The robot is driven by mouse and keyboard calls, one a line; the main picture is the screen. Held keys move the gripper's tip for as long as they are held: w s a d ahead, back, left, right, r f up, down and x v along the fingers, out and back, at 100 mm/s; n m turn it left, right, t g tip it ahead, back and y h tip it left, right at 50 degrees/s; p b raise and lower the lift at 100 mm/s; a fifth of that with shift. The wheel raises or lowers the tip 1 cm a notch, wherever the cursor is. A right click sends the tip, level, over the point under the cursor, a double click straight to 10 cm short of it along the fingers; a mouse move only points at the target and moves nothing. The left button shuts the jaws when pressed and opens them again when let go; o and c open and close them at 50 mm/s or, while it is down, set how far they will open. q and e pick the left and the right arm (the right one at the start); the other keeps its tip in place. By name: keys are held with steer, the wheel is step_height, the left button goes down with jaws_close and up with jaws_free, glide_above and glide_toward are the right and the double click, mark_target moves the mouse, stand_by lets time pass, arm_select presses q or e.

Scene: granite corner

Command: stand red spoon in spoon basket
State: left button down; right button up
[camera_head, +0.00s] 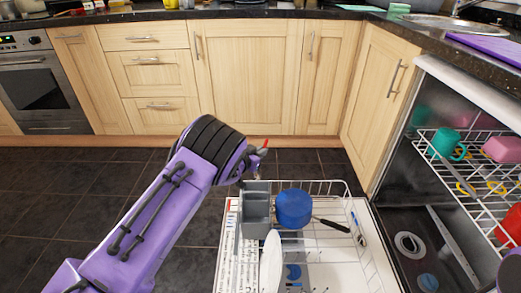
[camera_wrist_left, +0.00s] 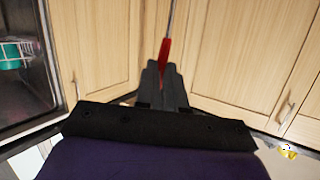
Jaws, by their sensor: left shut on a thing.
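My left gripper (camera_head: 254,160) is shut on the red spoon (camera_head: 265,143), just above and behind the grey spoon basket (camera_head: 256,213). In the left wrist view, the red spoon (camera_wrist_left: 165,50) rises from between the closed fingertips (camera_wrist_left: 162,82), with a thin metal part above its red part. The head view shows only a small red piece of it beside the fingers. The basket is not seen in the wrist view.
A blue pot (camera_head: 293,208) with a black handle stands right of the basket. A white plate (camera_head: 270,266) stands on edge in front. The upper rack (camera_head: 450,176) on the right holds a teal mug (camera_head: 449,143) and other items. Open floor (camera_head: 90,195) lies left.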

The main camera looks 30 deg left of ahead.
mark_target(258, 176)
arm_select(q)
steer(key=shift+f+b, duration=3.7)
steer(key=shift+f, duration=2.3)
steer(key=c, duration=1.1)
jaws_free()
steer(key=shift+c, duration=0.2)
steer(key=p+v, duration=0.4)
steer(key=v, duration=0.6)
steer(key=shift+s, duration=0.25)
